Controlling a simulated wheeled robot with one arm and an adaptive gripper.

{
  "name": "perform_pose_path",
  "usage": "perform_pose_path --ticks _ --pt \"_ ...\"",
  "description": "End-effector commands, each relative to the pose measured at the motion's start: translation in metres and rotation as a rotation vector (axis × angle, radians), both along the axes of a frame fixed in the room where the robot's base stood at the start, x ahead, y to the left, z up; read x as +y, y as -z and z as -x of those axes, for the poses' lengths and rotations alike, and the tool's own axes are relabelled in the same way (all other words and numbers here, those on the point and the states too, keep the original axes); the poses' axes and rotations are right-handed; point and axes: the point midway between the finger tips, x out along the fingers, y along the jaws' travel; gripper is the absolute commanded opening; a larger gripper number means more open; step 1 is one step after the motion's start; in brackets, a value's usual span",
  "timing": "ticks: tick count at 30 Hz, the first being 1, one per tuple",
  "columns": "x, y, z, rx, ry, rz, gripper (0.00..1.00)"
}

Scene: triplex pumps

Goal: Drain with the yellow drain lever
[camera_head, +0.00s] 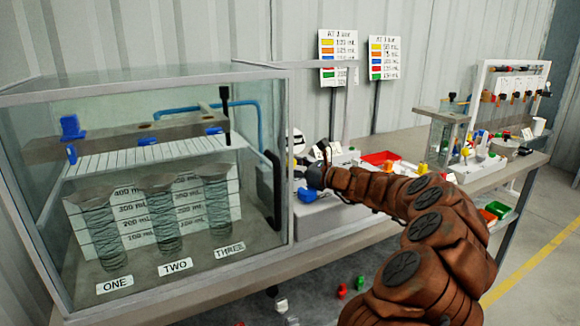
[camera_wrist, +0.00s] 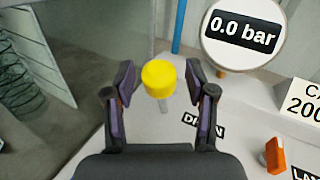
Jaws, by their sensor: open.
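The yellow drain lever (camera_wrist: 159,78) shows as a round yellow cap on a grey stem in the wrist view. A label partly reading "DRAIN" (camera_wrist: 204,124) lies to its lower right on the white panel. My gripper (camera_wrist: 161,88) is open, with one finger on each side of the yellow cap. I cannot tell whether either finger touches it. In the head view my brown-sleeved arm reaches to the pump panel beside the glass tank, and my gripper (camera_head: 303,172) is small there. The lever cannot be made out in the head view.
A round gauge (camera_wrist: 243,30) reads 0.0 bar. An orange lever (camera_wrist: 276,156) stands at the lower right of the wrist view. The glass tank (camera_head: 150,270) with three cylinders stands left. A red tray (camera_head: 381,158) and another pump unit are farther right.

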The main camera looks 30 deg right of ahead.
Motion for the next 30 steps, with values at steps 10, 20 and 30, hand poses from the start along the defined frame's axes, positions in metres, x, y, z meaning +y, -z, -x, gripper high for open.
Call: perform_pose_path --ticks 10,20,30 --pt "-0.0004 0.0003 0.0003 0.0 0.0 0.0 0.28" --pt "-0.0003 0.0003 0.0003 0.0 0.0 0.0 0.0" --pt "0.0 0.0002 0.0001 0.001 0.0 -0.001 0.0"
